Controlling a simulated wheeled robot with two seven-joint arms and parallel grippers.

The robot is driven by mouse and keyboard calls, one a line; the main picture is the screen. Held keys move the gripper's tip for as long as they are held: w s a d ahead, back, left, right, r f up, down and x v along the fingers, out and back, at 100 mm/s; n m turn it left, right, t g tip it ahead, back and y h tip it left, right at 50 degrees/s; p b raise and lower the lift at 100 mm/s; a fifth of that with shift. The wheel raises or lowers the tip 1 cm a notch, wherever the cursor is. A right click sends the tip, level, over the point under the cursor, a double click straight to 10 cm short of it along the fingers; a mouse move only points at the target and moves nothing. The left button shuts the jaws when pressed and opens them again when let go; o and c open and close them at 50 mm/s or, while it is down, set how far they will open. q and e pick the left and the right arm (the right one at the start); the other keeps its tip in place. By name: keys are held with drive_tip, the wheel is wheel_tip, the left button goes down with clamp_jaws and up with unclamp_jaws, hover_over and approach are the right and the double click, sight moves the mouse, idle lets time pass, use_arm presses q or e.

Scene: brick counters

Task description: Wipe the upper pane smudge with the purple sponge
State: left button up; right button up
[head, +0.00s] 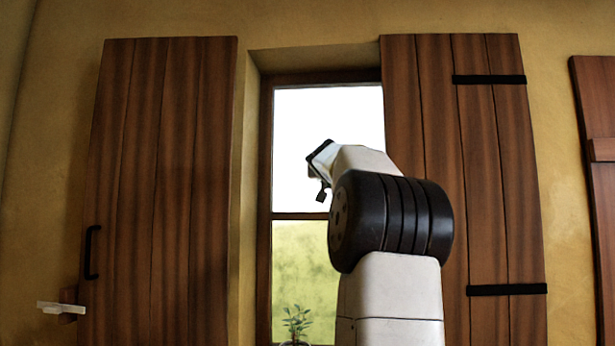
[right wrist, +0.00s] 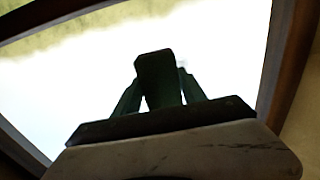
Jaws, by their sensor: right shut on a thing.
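The window's upper pane (head: 300,115) is bright white in the head view, and my right arm covers its lower right part. My right gripper (head: 321,190) is in front of the lower part of this pane, mostly hidden by its own wrist. In the right wrist view the gripper is shut on a dark block, the sponge (right wrist: 156,68), held between its two fingers against the bright pane (right wrist: 225,50). Its purple colour does not show in this light. I cannot tell whether it touches the glass. No smudge can be made out on the upper pane. My left gripper is not in view.
Brown wooden shutters flank the window, one at left (head: 165,180) and one at right (head: 450,150). A crossbar (head: 295,216) separates the upper pane from the greenish lower pane (head: 298,260). A small plant (head: 297,322) stands at the window's bottom. A pale ledge (head: 62,307) juts out at far left.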

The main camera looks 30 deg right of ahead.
drive_tip(key=shift+w+a, duration=1.3)
drive_tip(key=shift+a, duration=0.8)
drive_tip(key=s+d, duration=0.4)
drive_tip(key=d, duration=0.2)
drive_tip(key=shift+d+r, duration=0.3)
drive_tip(key=shift+d, duration=0.1)
drive_tip(key=shift+a, duration=0.1)
drive_tip(key=w+a, duration=0.3)
drive_tip(key=a, duration=0.3)
drive_tip(key=shift+w+a, duration=0.3)
drive_tip(key=shift+w, duration=0.1)
drive_tip(key=v, duration=0.6)
